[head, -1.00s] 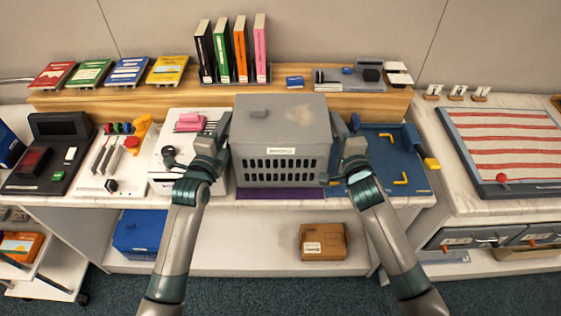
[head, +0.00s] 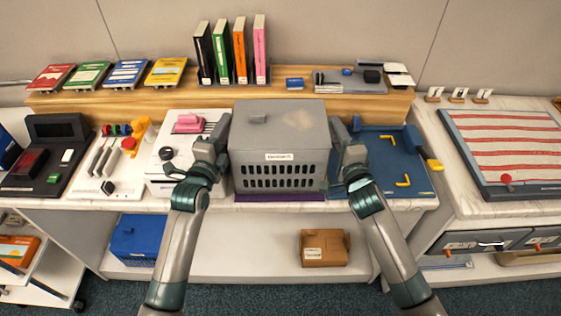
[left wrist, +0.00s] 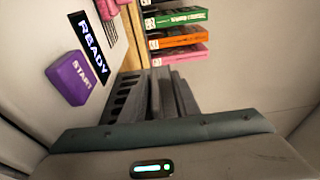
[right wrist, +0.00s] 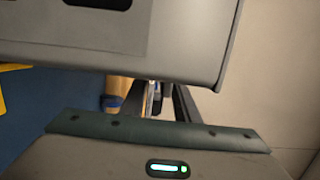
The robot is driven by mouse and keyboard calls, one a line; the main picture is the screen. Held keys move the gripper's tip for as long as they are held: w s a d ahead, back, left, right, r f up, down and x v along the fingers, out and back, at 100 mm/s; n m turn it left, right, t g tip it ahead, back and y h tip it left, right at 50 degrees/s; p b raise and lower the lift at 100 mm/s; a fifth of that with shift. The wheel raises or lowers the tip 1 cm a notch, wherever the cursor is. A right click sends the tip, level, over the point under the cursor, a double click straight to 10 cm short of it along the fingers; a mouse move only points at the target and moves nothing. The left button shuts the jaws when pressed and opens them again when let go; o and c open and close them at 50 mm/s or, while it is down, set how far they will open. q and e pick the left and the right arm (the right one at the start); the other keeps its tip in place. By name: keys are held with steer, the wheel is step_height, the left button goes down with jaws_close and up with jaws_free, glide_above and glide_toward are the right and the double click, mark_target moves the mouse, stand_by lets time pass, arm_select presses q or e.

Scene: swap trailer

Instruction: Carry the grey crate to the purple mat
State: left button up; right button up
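The grey crate (head: 281,130) stands upright over the purple mat (head: 280,197), whose front strip shows below it. I cannot tell if its base rests fully on the mat. My left gripper (head: 222,127) is beside the crate's left side, and my right gripper (head: 338,128) is beside its right side. In the right wrist view the crate (right wrist: 185,40) fills the top, and the fingers of my right gripper (right wrist: 165,100) show a narrow gap with nothing held between them. The fingers of my left gripper (left wrist: 170,95) look close together; their gap is unclear.
A white machine (head: 160,188) with a pink part stands left of the crate. A blue board (head: 400,170) lies to its right. Upright books (head: 240,50) stand on the wooden ledge behind. A brown box (head: 324,247) and a blue bin (head: 136,238) are on the shelf below.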

arm_select(q)
steer(key=shift+s+f, duration=0.25)
steer(key=shift+f, duration=0.8)
arm_select(e)
steer(key=shift+f, duration=0.1)
arm_select(q)
steer(key=shift+s, duration=0.5)
steer(key=v, duration=0.2)
steer(key=r+v, duration=0.1)
steer(key=v, duration=0.2)
steer(key=shift+s+a, duration=0.15)
steer(key=shift+s, duration=0.05)
steer(key=shift+s+a+r, duration=0.25)
steer(key=shift+s, duration=0.3)
steer(key=shift+r, duration=0.15)
steer(key=shift+w, duration=0.1)
steer(key=shift+r, duration=0.1)
arm_select(e)
steer(key=s+d, duration=0.2)
steer(key=s, duration=0.9)
steer(key=shift+s, duration=0.3)
